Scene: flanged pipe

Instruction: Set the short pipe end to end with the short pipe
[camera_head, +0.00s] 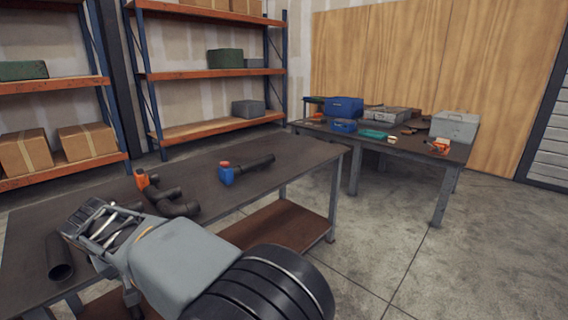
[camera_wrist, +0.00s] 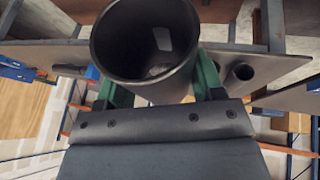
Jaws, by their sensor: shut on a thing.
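My gripper (camera_head: 88,216) is above the near left part of the workbench. In the wrist view its green fingers are shut on a dark grey short pipe (camera_wrist: 112,55), one on each side. This pipe's open end faces the wrist camera and I see into its bore. A smaller round pipe opening (camera_wrist: 243,72) shows right of the held pipe in the wrist view.
The workbench (camera_head: 285,150) also bears dark elbow pipes (camera_head: 180,208), an orange-ended fitting (camera_head: 143,180) and a blue valve with a dark pipe (camera_head: 227,175). Its far right part is bare. A second table (camera_head: 405,145) with boxes stands behind.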

